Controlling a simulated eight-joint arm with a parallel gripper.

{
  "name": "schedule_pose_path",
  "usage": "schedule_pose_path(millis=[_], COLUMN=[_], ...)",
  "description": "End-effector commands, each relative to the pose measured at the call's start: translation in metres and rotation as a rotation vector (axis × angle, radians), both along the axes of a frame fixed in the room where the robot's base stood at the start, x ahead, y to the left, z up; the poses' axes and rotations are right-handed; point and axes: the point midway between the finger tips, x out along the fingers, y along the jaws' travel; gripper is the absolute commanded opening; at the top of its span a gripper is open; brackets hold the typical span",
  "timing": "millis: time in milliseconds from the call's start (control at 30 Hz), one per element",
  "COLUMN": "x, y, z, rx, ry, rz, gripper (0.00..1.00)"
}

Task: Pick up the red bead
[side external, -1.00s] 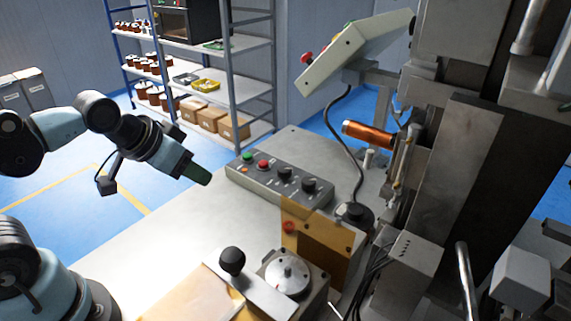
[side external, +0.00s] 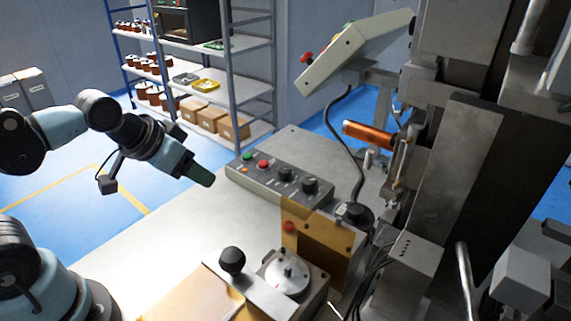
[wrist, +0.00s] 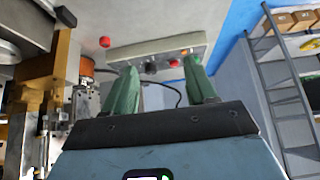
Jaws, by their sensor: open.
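A small round red thing, likely the red bead (wrist: 104,42), shows in the wrist view on the pale table surface, up and left of my fingers. In the side view, a reddish round spot (side external: 289,227) shows through the amber panel and appears to be the same bead. My gripper (side external: 200,174) hangs in the air over the left part of the table, well apart from the bead. In the wrist view its two green fingers (wrist: 160,66) stand apart with nothing held between them.
A grey control box (side external: 280,179) with buttons and knobs lies beyond my gripper. The amber panel (side external: 318,238) stands by the reddish spot. A dial unit with a black ball knob (side external: 232,261) is in front. The winder with its copper coil (side external: 369,135) rises at right.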

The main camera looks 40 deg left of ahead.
Motion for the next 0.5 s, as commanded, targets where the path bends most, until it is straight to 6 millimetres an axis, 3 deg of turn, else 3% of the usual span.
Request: schedule_pose_path(millis=[167,500], x=[0.016,0.06], y=[-0.015,-0.066], z=[0.003,-0.009], rx=[0.023,0.074], ry=[0.05,0.175], rz=[-0.124,-0.546], gripper=[0.57,0.57])
